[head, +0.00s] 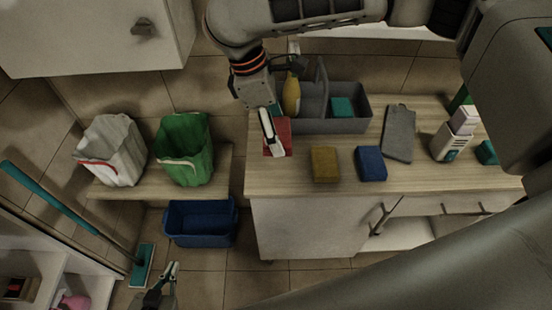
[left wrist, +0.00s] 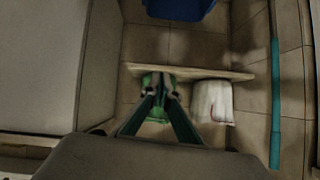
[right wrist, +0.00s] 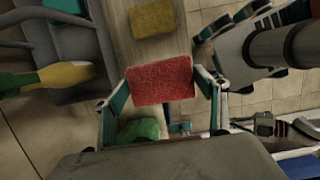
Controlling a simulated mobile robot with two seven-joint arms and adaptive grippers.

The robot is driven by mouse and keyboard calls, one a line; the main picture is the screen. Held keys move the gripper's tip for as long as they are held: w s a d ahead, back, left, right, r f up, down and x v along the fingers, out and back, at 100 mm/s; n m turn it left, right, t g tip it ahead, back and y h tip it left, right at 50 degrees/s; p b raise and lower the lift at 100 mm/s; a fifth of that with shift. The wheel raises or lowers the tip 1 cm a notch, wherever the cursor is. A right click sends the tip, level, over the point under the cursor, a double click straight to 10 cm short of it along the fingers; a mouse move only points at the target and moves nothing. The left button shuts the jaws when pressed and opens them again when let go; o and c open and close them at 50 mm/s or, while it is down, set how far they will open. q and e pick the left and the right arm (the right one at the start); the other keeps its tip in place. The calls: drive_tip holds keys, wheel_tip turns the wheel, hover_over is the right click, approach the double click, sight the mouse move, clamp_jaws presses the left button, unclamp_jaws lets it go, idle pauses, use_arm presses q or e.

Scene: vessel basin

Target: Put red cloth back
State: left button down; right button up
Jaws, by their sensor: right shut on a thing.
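The red cloth (head: 284,133) is a flat, rough-textured rectangular piece. My right gripper (head: 271,132) is shut on it near the left end of the counter, in front of the grey caddy. In the right wrist view, the red cloth (right wrist: 160,81) spans the space between the two fingers of my right gripper (right wrist: 160,90). Its height above the counter is hard to tell. My left gripper (head: 172,270) is low at the bottom of the head view, away from the counter. In the left wrist view, its fingertips (left wrist: 160,88) are close together, and I see nothing held between them.
The counter (head: 300,184) carries the grey caddy (head: 350,124) with a yellow bottle (head: 291,94), a yellow sponge (head: 325,164), a blue sponge (head: 371,163) and a grey cloth (head: 398,134). White (head: 112,150) and green (head: 184,149) bags stand left on a shelf. A blue basin (head: 201,223) is below.

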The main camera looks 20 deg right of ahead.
wheel_tip(320, 180, down, 7)
drive_tip(key=shift+f+b, duration=0.1)
drive_tip(key=shift+b, duration=0.4)
wheel_tip(320, 180, down, 4)
drive_tip(key=shift+r+b, duration=0.25)
drive_tip(key=shift+b, duration=0.15)
drive_tip(key=shift+f, duration=0.1)
drive_tip(key=shift+p, duration=1)
drive_tip(key=o, duration=1)
drive_tip(key=shift+f, duration=0.1)
use_arm(q)
drive_tip(key=shift+w+a+f, duration=0.2)
drive_tip(key=shift+a+f, duration=0.2)
drive_tip(key=shift+a, duration=0.35)
drive_tip(key=shift+d, duration=0.1)
use_arm(e)
drive_tip(key=shift+w, duration=0.1)
